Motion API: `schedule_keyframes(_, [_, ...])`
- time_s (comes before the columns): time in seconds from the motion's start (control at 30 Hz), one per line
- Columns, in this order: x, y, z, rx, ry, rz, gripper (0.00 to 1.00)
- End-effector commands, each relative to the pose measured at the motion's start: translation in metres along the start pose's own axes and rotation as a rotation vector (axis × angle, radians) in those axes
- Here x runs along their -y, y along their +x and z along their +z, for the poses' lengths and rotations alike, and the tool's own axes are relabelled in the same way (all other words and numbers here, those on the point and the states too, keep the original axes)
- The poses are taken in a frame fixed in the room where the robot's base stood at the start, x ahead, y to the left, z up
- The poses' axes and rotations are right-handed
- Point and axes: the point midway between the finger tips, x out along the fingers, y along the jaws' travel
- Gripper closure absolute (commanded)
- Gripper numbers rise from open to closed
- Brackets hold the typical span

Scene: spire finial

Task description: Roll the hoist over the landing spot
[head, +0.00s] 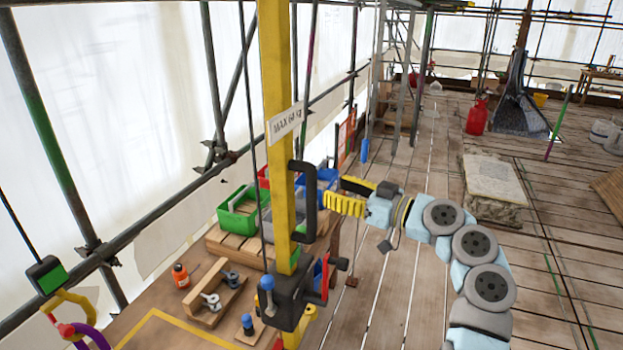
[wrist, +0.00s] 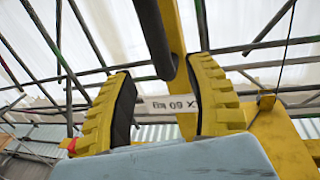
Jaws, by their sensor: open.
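The hoist's yellow post (head: 277,110) stands upright, with a MAX 60 kg label (head: 285,123) and a black bar handle (head: 309,215) on its right side. My gripper (head: 332,204) has yellow ribbed fingers and points left at this handle. In the wrist view the fingers are spread apart, and the black handle (wrist: 153,38) shows between them, beyond the palm. I cannot tell whether they touch it. A dark block with levers (head: 290,298) sits low on the post. No landing spot can be identified for certain; a yellow outline (head: 158,313) lies on the wooden surface at lower left.
Green (head: 237,222) and blue bins stand behind the post. A wooden tray (head: 213,300) with shackles and an orange bottle (head: 181,275) are left of it. A stone slab (head: 492,178), a red can (head: 477,117) and a grey spire (head: 515,100) stand on the plank deck. Scaffold poles line the left.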

Motion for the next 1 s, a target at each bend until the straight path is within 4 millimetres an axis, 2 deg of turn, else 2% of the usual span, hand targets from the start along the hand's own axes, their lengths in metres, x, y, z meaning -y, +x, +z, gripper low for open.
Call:
schedule_keyframes(0.03, [0.002, 0.01, -0.002, 0.0, 0.001, -0.004, 0.46])
schedule_keyframes(0.2, [0.002, 0.038, -0.001, 0.001, 0.002, -0.006, 0.46])
schedule_keyframes(0.4, [0.0, 0.059, 0.0, 0.0, 0.003, -0.001, 0.46])
schedule_keyframes(0.6, [0.001, 0.066, 0.001, 0.001, 0.0, -0.001, 0.46])
schedule_keyframes(0.83, [0.001, 0.066, 0.001, 0.001, 0.0, -0.001, 0.46])
schedule_keyframes(0.87, [0.001, 0.067, 0.001, 0.001, 0.0, -0.001, 0.52])
schedule_keyframes(1.0, [0.001, 0.066, 0.001, 0.001, 0.0, -0.001, 0.92])
